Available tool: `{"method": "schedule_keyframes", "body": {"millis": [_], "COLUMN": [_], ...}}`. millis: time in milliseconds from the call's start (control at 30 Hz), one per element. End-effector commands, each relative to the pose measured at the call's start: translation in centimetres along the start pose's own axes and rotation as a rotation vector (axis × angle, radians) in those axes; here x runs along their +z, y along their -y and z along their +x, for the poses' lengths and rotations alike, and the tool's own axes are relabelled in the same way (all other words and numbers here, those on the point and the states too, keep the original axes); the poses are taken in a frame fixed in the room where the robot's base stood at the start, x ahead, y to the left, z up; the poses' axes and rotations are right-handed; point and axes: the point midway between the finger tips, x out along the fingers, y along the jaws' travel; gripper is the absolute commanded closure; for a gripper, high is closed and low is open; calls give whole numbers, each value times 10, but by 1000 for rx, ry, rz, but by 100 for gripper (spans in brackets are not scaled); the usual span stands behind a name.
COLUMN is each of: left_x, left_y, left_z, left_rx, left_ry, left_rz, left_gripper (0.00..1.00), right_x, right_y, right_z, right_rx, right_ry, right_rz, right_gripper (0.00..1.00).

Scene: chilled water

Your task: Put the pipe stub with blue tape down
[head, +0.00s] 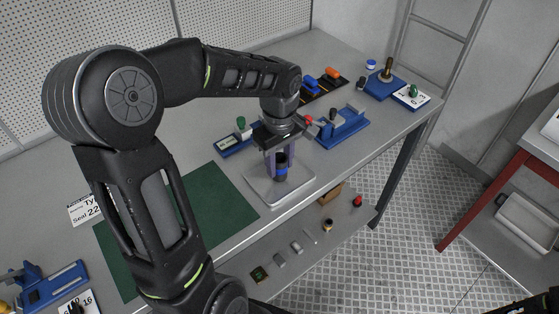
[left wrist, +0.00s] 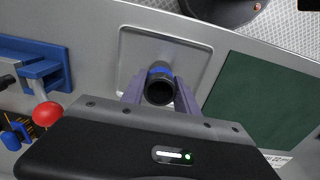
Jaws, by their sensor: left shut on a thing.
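The pipe stub with blue tape (head: 281,171) is a short dark tube with a blue band. It stands upright between the fingers of my left gripper (head: 280,158), over a light grey tray (head: 262,193) on the bench. In the left wrist view the stub (left wrist: 160,87) shows its dark open end, with the fingers of the left gripper (left wrist: 160,95) on either side and the tray (left wrist: 127,50) behind it. I cannot tell whether the stub touches the tray. My right gripper is not in view.
A green mat (head: 205,210) lies left of the tray. Behind the tray are a blue fixture (head: 343,130) with a red knob and a small blue stand (head: 233,146). Further right stands a blue base (head: 384,86) with a brass part. A lower shelf (head: 320,222) holds several small parts.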

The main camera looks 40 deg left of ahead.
Motion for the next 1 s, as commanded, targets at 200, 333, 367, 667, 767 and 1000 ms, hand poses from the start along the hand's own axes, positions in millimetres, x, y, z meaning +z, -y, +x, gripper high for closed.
{"method": "schedule_keyframes", "body": {"millis": [200, 333, 367, 667, 767, 1000], "left_x": [0, 0, 0, 0, 0, 0], "left_y": [0, 0, 0, 0, 0, 0], "left_z": [0, 4, 3, 3, 3, -5], "left_rx": [0, 0, 0, 0, 0, 1], "left_ry": [-1, 0, 0, 0, 0, -2], "left_rz": [0, 0, 0, 0, 0, 0], "left_gripper": [100, 63, 61, 42, 42, 42], "right_x": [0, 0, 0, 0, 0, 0], "right_y": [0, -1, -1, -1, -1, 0], "right_z": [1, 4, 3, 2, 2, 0], "right_rx": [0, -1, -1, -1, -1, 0], "right_ry": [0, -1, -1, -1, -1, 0], "right_rz": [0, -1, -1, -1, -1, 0], "right_gripper": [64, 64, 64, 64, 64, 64]}}
